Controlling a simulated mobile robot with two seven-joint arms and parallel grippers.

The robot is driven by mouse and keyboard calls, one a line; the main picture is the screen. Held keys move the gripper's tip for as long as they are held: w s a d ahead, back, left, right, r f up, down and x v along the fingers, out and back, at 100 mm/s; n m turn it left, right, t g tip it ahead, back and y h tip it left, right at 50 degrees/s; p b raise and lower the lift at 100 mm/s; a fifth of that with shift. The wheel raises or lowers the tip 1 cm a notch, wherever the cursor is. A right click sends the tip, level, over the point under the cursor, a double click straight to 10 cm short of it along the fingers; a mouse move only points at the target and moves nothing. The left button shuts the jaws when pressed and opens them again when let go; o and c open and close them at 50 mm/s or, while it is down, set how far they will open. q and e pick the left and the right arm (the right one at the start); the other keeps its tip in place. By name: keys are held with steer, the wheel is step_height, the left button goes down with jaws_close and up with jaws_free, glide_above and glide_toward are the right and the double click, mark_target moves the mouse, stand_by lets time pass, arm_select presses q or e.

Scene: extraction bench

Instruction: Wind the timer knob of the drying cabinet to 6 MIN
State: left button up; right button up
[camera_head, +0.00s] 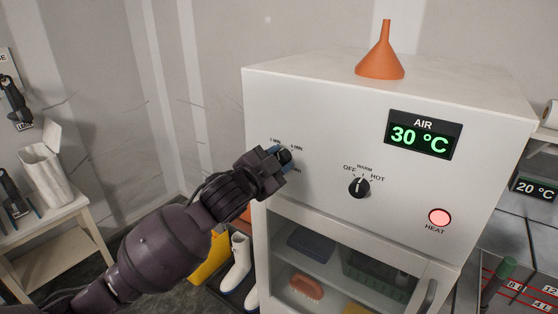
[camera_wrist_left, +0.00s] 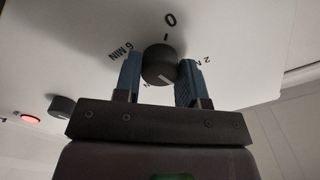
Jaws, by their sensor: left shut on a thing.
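The drying cabinet (camera_head: 320,115) is white and stands in the middle of the head view. Its dark, round timer knob (camera_wrist_left: 159,64) shows clearly in the left wrist view, with a pale line on its face whose pointing end I cannot tell. Around it are printed 0, 6 MIN (camera_wrist_left: 121,52) and 2 MIN; another label is mostly hidden. My left gripper (camera_wrist_left: 160,80) is shut on the knob, one blue finger on each side. In the head view my left gripper (camera_head: 283,160) covers part of the dial. My right gripper is not in view.
An orange funnel (camera_head: 381,55) stands on the cabinet top. Right of the timer are a heat selector knob (camera_head: 359,187), a lit HEAT lamp (camera_head: 439,217) and an AIR display (camera_head: 422,135) reading 30 °C. A glazed door (camera_head: 345,270) lies below. White boots (camera_head: 236,262) stand on the left.

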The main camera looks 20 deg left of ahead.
arm_select(q)
steer(key=m, duration=0.5)
steer(key=shift+r, duration=0.3)
steer(key=o, duration=0.9)
steer(key=shift+w+f, duration=0.1)
steer(key=shift+f, duration=0.1)
steer(key=shift+o, duration=0.2)
